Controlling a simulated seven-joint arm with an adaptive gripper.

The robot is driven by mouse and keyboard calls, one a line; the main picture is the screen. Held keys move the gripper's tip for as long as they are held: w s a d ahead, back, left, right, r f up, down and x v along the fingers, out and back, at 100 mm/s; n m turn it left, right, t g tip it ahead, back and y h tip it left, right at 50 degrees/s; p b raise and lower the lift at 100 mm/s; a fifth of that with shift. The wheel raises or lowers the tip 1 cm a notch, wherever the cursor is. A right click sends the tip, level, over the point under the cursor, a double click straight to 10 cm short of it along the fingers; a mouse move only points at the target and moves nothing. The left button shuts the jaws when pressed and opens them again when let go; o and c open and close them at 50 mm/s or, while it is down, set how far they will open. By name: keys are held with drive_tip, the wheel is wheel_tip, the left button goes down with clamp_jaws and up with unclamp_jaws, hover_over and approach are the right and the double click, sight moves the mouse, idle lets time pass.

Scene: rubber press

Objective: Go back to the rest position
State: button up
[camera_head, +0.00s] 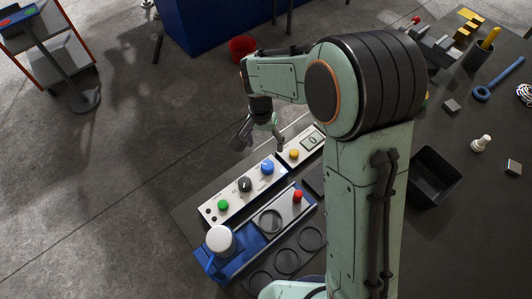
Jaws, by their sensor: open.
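My gripper (262,132) is in the head view, at the end of my pale green arm. It hangs above the far end of the white control panel (226,197), near a yellow button (294,154). Its fingers are apart and nothing shows between them. The panel carries a green button (223,205), a black knob (245,184) and a blue knob (267,167). In front of it lies a blue base (234,260) with a white round piece (220,239) and a red button (298,196). My arm hides part of the table.
A black bin (433,178) stands right of my arm. A blue ring tool (483,93), a white piece (481,143) and small blocks (451,105) lie on the dark table. A red bucket (242,48) and a blue cabinet (210,22) stand on the floor behind.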

drive_tip(key=shift+a+r, duration=0.1)
drive_tip(key=shift+r, duration=0.85)
drive_tip(key=w+d+r+m+t, duration=0.1)
drive_tip(key=d+r+t, duration=0.1)
drive_tip(key=d+r, duration=0.5)
drive_tip(key=s+d+r+t, duration=0.1)
drive_tip(key=s+d+r, duration=0.3)
drive_tip(key=s+r, duration=0.25)
drive_tip(key=s+d+f+n+g+y, duration=0.1)
drive_tip(key=s+f+n+g, duration=0.2)
drive_tip(key=s, duration=1.3)
drive_tip(key=shift+f+n, duration=0.45)
drive_tip(key=shift+n, duration=0.05)
drive_tip(key=shift+w, duration=0.1)
